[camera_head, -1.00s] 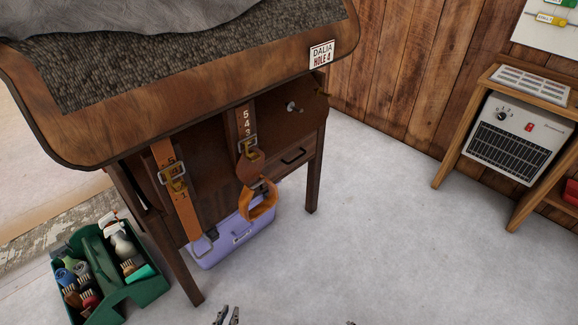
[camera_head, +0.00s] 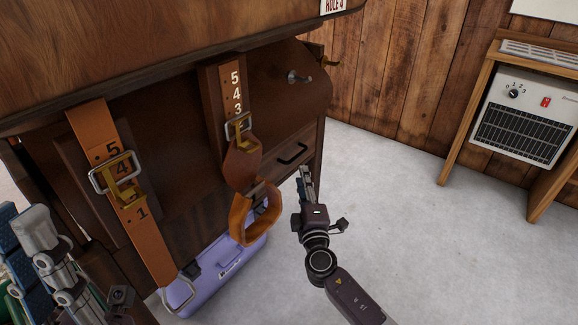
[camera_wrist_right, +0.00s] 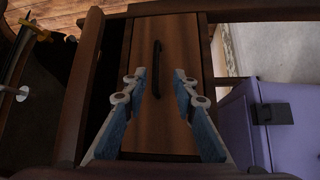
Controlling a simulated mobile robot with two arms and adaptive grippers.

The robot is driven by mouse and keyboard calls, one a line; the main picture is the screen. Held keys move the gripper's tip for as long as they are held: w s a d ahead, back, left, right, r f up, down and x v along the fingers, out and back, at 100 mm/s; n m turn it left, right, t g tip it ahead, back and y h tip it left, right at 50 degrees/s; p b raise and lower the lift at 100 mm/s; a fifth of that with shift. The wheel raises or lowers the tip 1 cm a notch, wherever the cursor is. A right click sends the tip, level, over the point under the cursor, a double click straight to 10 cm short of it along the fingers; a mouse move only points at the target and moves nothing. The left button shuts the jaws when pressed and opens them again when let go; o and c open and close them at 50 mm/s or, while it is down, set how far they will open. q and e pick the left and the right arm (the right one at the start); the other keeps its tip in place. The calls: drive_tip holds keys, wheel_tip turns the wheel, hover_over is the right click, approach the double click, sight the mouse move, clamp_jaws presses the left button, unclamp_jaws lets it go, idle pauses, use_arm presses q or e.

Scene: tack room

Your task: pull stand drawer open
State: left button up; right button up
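The stand drawer (camera_head: 281,155) is a brown wooden front under the stand's right end, with a dark bar handle (camera_head: 292,154). It looks flush with the stand. My right gripper (camera_head: 305,172) points up toward the drawer, just below and right of the handle in the head view. In the right wrist view the gripper (camera_wrist_right: 158,88) is open, its blue-padded fingers on either side of the handle (camera_wrist_right: 157,68). Nothing is between the fingertips, and the handle appears ahead of them. My left gripper (camera_head: 48,260) is at the lower left, partly cut off; its opening is unclear.
Two leather straps with buckles (camera_head: 118,172) (camera_head: 239,125) hang down the stand's front, one ending in an orange loop (camera_head: 254,217). A purple box (camera_head: 220,268) sits beneath. A metal peg (camera_head: 298,77) sticks out above the drawer. A heater (camera_head: 522,120) stands right; the floor between is clear.

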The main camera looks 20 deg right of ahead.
drive_tip(key=w+r+b, duration=0.1)
drive_tip(key=w, duration=0.6)
drive_tip(key=shift+w+d+r, duration=0.3)
drive_tip(key=shift+w+d, duration=0.1)
drive_tip(key=shift+d, duration=0.05)
clamp_jaws()
